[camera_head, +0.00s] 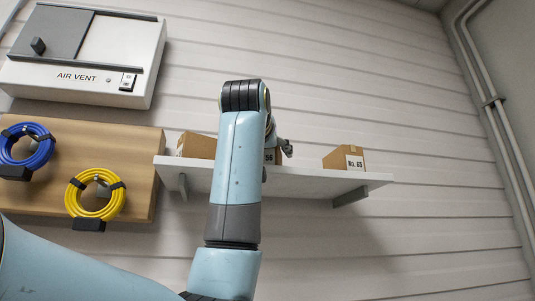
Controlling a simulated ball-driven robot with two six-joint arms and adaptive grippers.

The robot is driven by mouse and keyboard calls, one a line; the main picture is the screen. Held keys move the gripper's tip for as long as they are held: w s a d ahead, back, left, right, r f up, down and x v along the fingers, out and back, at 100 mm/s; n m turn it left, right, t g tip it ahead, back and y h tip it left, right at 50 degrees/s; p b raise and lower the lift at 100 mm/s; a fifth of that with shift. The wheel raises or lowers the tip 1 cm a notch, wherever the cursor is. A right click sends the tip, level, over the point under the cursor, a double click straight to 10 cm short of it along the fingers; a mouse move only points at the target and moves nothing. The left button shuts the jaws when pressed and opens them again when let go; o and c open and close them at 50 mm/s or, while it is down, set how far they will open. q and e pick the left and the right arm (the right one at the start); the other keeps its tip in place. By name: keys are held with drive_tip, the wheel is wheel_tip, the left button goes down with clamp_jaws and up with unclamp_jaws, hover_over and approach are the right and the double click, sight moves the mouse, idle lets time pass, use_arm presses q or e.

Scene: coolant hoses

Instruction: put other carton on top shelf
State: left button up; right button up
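A brown carton labelled "No. 65" (337,159) stands on the right part of the white wall shelf (310,182). Brown cardboard (199,146) shows on the shelf's left part, and a label ending in "56" (269,157) shows just right of my arm. My arm hides the middle, so I cannot tell whether these are one carton or two. My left arm comes in from the lower left and rises in front of the shelf. My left gripper (285,148) is mostly hidden behind its own wrist, near the "56" label; its fingers and any hold are unclear. My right gripper is out of view.
A wooden board at the left (143,165) holds a blue hose coil (42,150) and a yellow hose coil (117,203). An air vent box (130,45) is above it. Pipes (487,95) run down the right wall. The shelf is bare between the "56" label and "No. 65".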

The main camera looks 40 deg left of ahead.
use_arm(q)
drive_tip(key=b+v, duration=0.4)
drive_tip(key=v, duration=0.8)
drive_tip(key=shift+f, duration=0.1)
